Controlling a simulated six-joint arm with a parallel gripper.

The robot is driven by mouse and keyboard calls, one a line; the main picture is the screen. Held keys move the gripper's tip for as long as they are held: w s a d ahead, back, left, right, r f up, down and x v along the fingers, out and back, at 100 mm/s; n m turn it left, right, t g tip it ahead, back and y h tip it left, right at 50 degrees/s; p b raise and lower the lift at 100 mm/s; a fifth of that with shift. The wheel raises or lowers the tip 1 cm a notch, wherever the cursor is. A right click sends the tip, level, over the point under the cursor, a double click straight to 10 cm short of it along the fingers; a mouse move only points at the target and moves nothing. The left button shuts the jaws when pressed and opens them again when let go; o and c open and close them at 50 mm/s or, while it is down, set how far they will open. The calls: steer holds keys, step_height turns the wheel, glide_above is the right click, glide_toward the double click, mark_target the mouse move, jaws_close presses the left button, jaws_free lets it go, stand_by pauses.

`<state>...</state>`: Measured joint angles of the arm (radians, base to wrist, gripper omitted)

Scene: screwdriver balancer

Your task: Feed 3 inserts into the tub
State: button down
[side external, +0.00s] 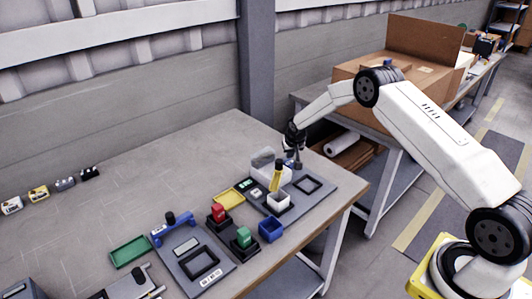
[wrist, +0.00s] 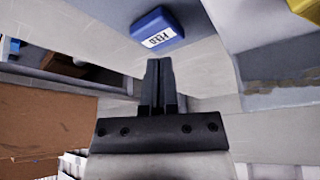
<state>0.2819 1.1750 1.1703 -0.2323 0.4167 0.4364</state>
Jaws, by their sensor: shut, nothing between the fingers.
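My gripper (side external: 297,163) is shut and empty over the right-hand dark board in the side view. In the wrist view my gripper (wrist: 159,62) has its two fingers together, with nothing between them. A blue block with a white label reading FEED (wrist: 158,28) lies just beyond the fingertips, with a visible gap to them. A small white open tub (side external: 279,202) stands on the dark board, left of and nearer the camera than my gripper. I cannot make out any inserts, or whether the tub holds any.
A yellow upright tool (side external: 276,178) and a pale box (side external: 263,160) stand close to my gripper. The table's back left is mostly clear.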

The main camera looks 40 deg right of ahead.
steer(key=shift+f, duration=1.15)
stand_by(1.3)
steer(key=shift+r, duration=3.5)
steer(key=shift+r, duration=0.1)
step_height(320, 180, up, 6)
glide_above(290, 163)
steer(key=shift+a, duration=0.1)
steer(key=shift+f, duration=2.15)
steer(key=shift+f, duration=0.2)
